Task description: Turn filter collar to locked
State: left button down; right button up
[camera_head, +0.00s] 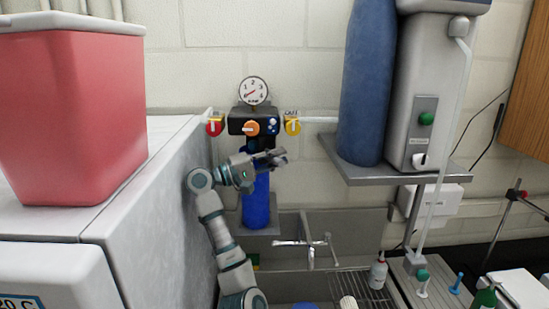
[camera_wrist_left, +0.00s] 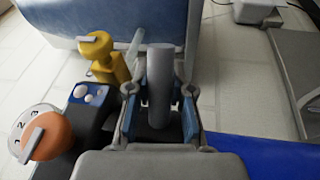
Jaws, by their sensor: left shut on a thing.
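The filter unit hangs on the wall with a black head (camera_head: 240,124), an orange knob (camera_head: 251,128) and a long blue bowl (camera_head: 257,205). The collar zone at the top of the bowl is mostly hidden behind my left gripper (camera_head: 276,157). In the left wrist view, my left gripper (camera_wrist_left: 160,112) is shut on an upright grey handle (camera_wrist_left: 160,75), apparently the filter collar's. The blue bowl (camera_wrist_left: 265,155) shows at the lower right there, and the orange knob (camera_wrist_left: 45,137) at the lower left. I cannot read any lock mark. My right gripper is not in view.
A pressure gauge (camera_head: 253,91) tops the filter, with a red valve (camera_head: 214,126) and a yellow valve (camera_head: 292,124) beside it. A shelf (camera_head: 385,176) with a blue cylinder (camera_head: 368,85) is on the right. A sink tap (camera_head: 308,245) is below. A red bin (camera_head: 75,115) stands left.

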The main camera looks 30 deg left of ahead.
pick_arm(q)
jog(key=shift+d+f+m+g+h, duration=0.3)
jog(key=shift+f+g+h, duration=0.1)
jog(key=shift+f, duration=0.1)
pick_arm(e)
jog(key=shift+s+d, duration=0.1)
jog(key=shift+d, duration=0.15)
pick_arm(q)
jog(key=c, duration=1)
grip_release()
jog(key=shift+d, duration=0.15)
jog(key=shift+w+d+r, duration=0.15)
jog(key=shift+d, duration=0.05)
jog(key=shift+r, duration=0.15)
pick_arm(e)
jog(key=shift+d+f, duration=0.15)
